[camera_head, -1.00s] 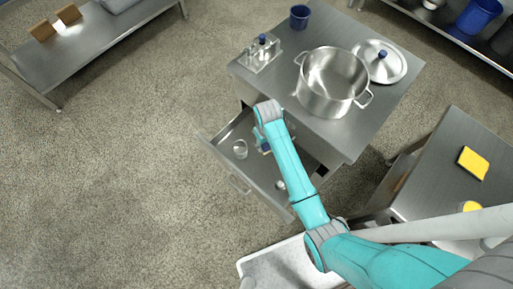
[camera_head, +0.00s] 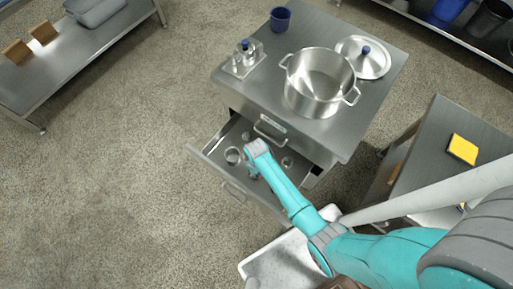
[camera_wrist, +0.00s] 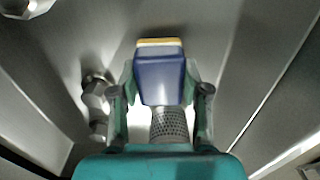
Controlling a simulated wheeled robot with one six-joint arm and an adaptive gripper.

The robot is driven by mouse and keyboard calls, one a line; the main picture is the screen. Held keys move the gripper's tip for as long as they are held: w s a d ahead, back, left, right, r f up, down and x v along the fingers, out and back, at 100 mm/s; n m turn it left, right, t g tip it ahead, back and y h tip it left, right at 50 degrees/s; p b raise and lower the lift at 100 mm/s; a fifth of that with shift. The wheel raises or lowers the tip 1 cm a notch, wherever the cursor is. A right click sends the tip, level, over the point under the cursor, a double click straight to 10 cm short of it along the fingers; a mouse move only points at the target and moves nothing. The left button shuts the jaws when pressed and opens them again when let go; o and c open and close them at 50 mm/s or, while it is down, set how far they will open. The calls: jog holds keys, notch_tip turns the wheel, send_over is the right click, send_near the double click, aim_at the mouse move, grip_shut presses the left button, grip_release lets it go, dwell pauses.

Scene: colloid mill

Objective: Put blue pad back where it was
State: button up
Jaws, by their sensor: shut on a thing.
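The blue pad (camera_wrist: 160,82), a blue block with a yellow edge at its far end, is between the fingers of my gripper (camera_wrist: 160,95) in the wrist view. My gripper is shut on it. In the head view my gripper lies at the open drawer (camera_head: 207,157), mostly hidden under my wrist, and the pad cannot be made out. I cannot tell whether the pad touches the drawer floor.
A round metal part (camera_head: 232,155) lies in the drawer left of my wrist, another (camera_head: 287,162) to its right. A metal fitting (camera_wrist: 97,92) is close left of my gripper. Above the drawer, the cabinet top holds a pot (camera_head: 318,82). A yellow pad (camera_head: 463,149) lies on the right table.

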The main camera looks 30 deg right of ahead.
jog(key=shift+f, duration=0.7)
jog(key=shift+f, duration=0.1)
jog(key=o, duration=1)
notch_tip(320, 180, up, 12)
jog(key=shift+r, duration=0.1)
